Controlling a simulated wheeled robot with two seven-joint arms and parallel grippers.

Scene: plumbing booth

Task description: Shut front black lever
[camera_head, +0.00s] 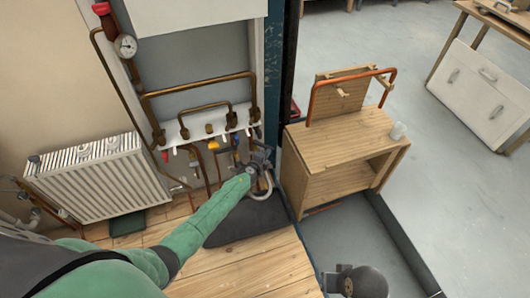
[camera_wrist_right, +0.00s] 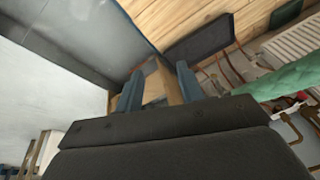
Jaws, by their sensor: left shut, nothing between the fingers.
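My left arm (camera_head: 215,208) reaches in its green sleeve to the pipework below the white manifold panel (camera_head: 205,128). My left gripper (camera_head: 256,172) is small and dark there, shut with nothing in it, close to the valves at the panel's lower right. I cannot make out the front black lever; the hand and dark fittings overlap at that spot. A yellow valve part (camera_head: 213,144) and a blue part (camera_head: 236,141) sit just left of the hand. In the right wrist view my right gripper (camera_wrist_right: 158,86) has its two fingers apart, with nothing between them.
A wooden workbench (camera_head: 340,142) with an orange-brown pipe frame stands to the right. A white radiator (camera_head: 98,178) is at left. A dark mat (camera_head: 245,222) lies on the wooden floor below the valves. A pressure gauge (camera_head: 125,46) hangs upper left.

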